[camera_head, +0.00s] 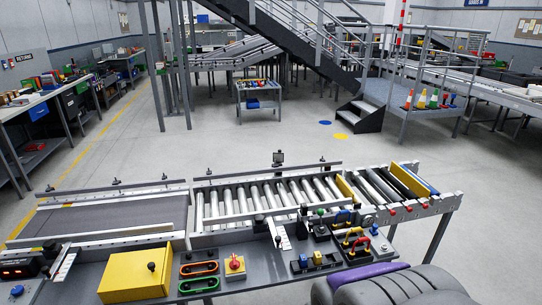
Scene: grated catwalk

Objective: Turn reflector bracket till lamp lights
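No part is clearly recognisable as the reflector bracket. A small dark head on a short post (278,158) stands on the far rail of the roller conveyor and is one candidate. A pale slotted arm with a black knob (279,236) on the near side is another. Several small dark fittings stand along both rails. No lamp can be told as lit; a small round gauge-like part (367,220) sits at the near rail.
The roller conveyor (290,195) joins a dark belt (110,219) at left. A red digital display (18,271) is at far left. Open floor lies beyond.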

